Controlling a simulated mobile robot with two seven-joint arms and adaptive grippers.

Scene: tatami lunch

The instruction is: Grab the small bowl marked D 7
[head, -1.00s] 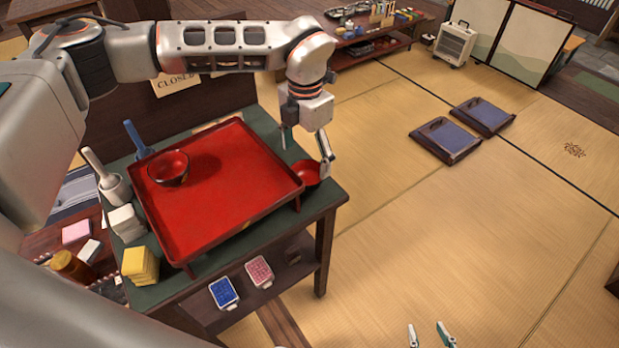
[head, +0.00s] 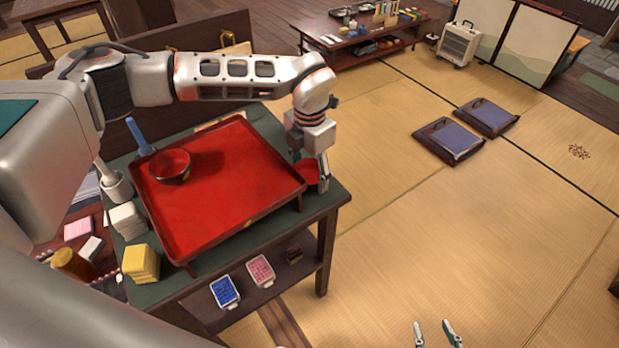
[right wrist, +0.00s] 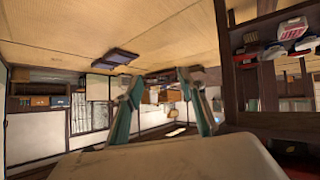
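A small red bowl (head: 308,172) sits on the green tabletop at its right end, beside the red tray. A second bowl, red inside and dark outside (head: 171,166), stands upright on the tray's left part. I cannot read a D 7 mark on either bowl. My left gripper (head: 318,176) points down at the small red bowl's right side. One finger shows against or just in front of its rim; the other finger is hidden, so its opening is unclear. My right gripper (head: 436,334) is open and empty over the tatami; its parted fingers also show in the right wrist view (right wrist: 162,100).
The red tray (head: 240,208) covers most of the table. White blocks (head: 126,220), a yellow stack (head: 141,263) and a blue-handled item (head: 139,137) stand along its left side. Blue (head: 225,291) and pink (head: 261,270) items lie on the lower shelf.

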